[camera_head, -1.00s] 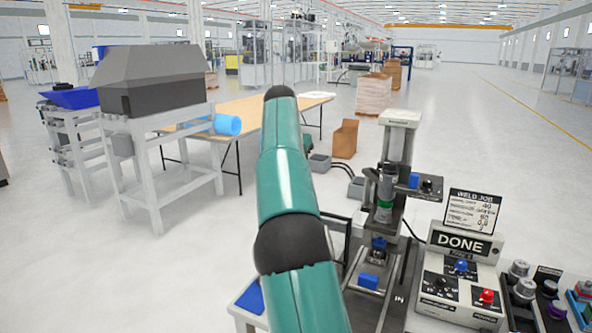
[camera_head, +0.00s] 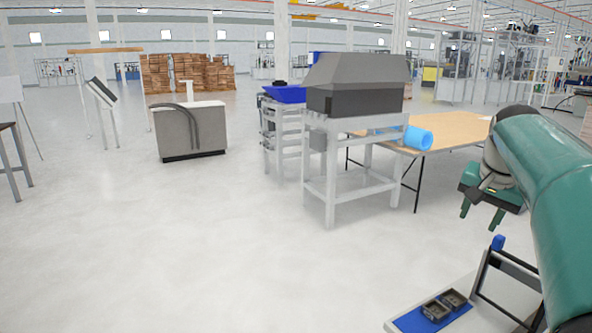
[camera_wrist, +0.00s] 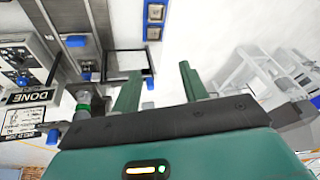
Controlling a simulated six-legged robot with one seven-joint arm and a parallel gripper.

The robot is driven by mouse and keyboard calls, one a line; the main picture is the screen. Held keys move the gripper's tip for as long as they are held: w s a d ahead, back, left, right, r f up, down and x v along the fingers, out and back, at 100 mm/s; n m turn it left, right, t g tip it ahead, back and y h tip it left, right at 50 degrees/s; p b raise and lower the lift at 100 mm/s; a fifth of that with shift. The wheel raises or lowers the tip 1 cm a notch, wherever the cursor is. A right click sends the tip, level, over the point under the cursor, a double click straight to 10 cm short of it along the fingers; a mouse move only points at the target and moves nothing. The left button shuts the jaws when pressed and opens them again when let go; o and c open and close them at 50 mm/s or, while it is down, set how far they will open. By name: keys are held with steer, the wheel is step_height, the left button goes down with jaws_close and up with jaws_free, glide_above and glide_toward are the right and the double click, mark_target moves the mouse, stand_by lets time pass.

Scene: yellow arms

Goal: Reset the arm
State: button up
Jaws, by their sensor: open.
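My teal arm (camera_head: 560,185) reaches in from the right side of the head view. My gripper (camera_head: 481,216) hangs from it with its two green fingers pointing down and spread apart. In the wrist view my gripper (camera_wrist: 160,72) is open, with nothing between its fingers. It is in the air near a bench that carries a blue plate (camera_head: 435,318) with two dark square holders. The plate also shows at the top of the wrist view (camera_wrist: 153,22).
A black frame with a blue knob (camera_head: 498,243) stands on the bench below my gripper. The DONE panel (camera_wrist: 30,97) is at left in the wrist view. A wooden table (camera_head: 445,130) and a grey hooded machine (camera_head: 357,85) stand behind.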

steer(key=s+a+f+n, duration=0.4)
steer(key=s+a+f, duration=0.3)
steer(key=s+a, duration=0.4)
steer(key=s+a+f+n+t+y, duration=0.1)
steer(key=s+a+f+n, duration=0.3)
steer(key=s+a+f, duration=0.4)
steer(key=s+a, duration=0.3)
steer(key=s, duration=0.1)
steer(key=shift+s+n+y, duration=0.3)
steer(key=shift+s, duration=0.05)
steer(key=shift+f, duration=0.1)
steer(key=shift+c, duration=0.8)
steer(key=shift+d, duration=0.1)
steer(key=shift+d, duration=0.2)
